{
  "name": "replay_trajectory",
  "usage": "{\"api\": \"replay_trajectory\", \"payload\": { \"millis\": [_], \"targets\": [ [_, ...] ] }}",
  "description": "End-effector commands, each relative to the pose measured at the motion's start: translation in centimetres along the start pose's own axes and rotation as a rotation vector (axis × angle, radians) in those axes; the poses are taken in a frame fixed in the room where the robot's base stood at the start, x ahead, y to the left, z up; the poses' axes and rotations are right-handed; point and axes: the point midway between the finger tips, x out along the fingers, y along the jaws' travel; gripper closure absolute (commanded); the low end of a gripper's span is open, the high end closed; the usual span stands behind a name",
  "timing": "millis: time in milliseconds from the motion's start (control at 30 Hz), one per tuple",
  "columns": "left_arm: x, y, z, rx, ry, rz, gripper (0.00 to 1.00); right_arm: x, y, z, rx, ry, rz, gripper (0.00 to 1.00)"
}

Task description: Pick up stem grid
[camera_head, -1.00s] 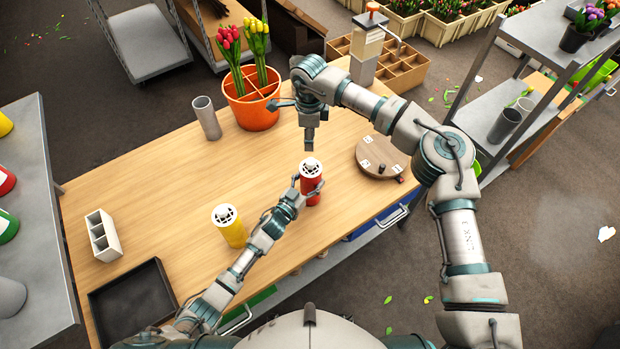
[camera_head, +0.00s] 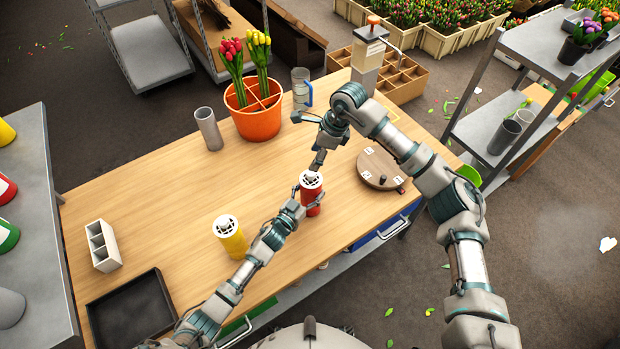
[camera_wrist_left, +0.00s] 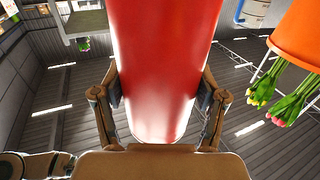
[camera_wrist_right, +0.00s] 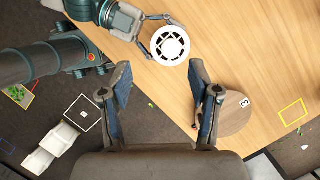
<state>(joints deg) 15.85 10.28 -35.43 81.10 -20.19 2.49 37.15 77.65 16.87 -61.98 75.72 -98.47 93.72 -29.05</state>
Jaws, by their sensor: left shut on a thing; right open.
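A white slotted stem grid (camera_head: 311,179) with a raised centre sits on top of the red cylinder (camera_head: 312,198). My left gripper (camera_head: 307,204) is shut on the red cylinder, which stands upright on the table; the left wrist view also shows the red cylinder (camera_wrist_left: 165,70) between both fingers. My right gripper (camera_head: 317,166) is open and empty, close above the stem grid. In the right wrist view the stem grid (camera_wrist_right: 170,45) shows just beyond the open fingertips (camera_wrist_right: 160,76). A second white grid (camera_head: 225,224) tops the yellow cylinder (camera_head: 233,241).
The wooden table (camera_head: 160,190) has bare room at left centre. An orange pot (camera_head: 257,123) of tulips, a grey cylinder (camera_head: 208,130) and a clear jug (camera_head: 301,88) stand behind. A round wooden board (camera_head: 380,170) lies right. A white divided holder (camera_head: 103,245) and black tray (camera_head: 130,312) lie left.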

Motion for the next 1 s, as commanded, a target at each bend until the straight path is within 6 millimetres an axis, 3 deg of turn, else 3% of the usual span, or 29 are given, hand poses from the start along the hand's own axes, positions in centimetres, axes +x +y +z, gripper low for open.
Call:
{"api": "replay_trajectory", "payload": {
  "millis": [167, 500, 767, 1000],
  "targets": [
    [0.0, 0.0, 0.0, -0.001, -0.001, 0.001, 0.78, -0.4, -0.6, -1.4, 0.040, -0.058, -0.029, 0.38],
    [0.0, 0.0, 0.0, -0.001, -0.001, 0.001, 0.78, 5.0, -0.9, -1.3, 0.046, -0.064, -0.033, 0.38],
    [0.0, 0.0, 0.1, 0.000, -0.001, 0.000, 0.78, 6.8, -1.2, -1.4, 0.045, -0.065, -0.034, 0.38],
    [0.0, 0.0, 0.1, -0.001, -0.001, 0.000, 0.78, 10.4, -1.7, -1.7, 0.046, -0.065, -0.033, 0.38]
  ]
}}
